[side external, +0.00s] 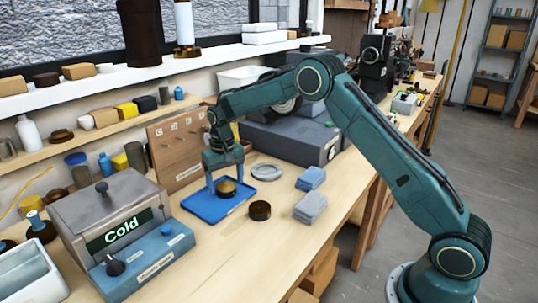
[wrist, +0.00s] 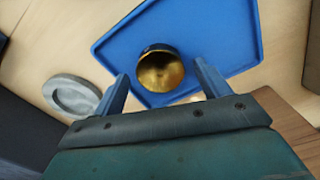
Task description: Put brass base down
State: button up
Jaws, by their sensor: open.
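The brass base (side external: 226,188) is a small round golden piece with a dark rim. It sits on the blue tray (side external: 205,212) on the workbench. In the wrist view the brass base (wrist: 159,70) shows its hollow golden inside, with the blue tray (wrist: 215,30) around it. My gripper (side external: 226,184) is directly over the tray, with its fingers pointing down on either side of the base. In the wrist view my gripper (wrist: 160,80) is open, with a visible gap between each finger and the base.
A grey ring-shaped dish (side external: 267,172) lies right of the tray; it also shows in the wrist view (wrist: 72,95). A dark round piece (side external: 260,210) and folded blue-grey cloths (side external: 311,178) lie nearby. A box marked "Cold" (side external: 115,215) stands left.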

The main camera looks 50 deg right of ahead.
aim_at(227, 186)
notch_tip(227, 186, up, 12)
dwell(0.6)
jog(key=shift+r, duration=0.1)
dwell(0.4)
jog(key=s+a+r+n+t, duration=0.1)
jog(key=s+r, duration=0.5)
jog(key=s, duration=0.3)
jog(key=s+a+r+n+t, duration=0.1)
jog(key=s+r+t, duration=0.1)
jog(key=s+r, duration=0.6)
jog(key=s+f+n+t, duration=0.1)
jog(key=s+f, duration=0.2)
jog(key=s, duration=0.8)
jog(key=s+a+f+n+t, duration=0.1)
jog(key=s+f, duration=0.2)
jog(key=s, duration=0.8)
jog(key=shift+s+t, duration=0.3)
jog(key=shift+s, duration=0.05)
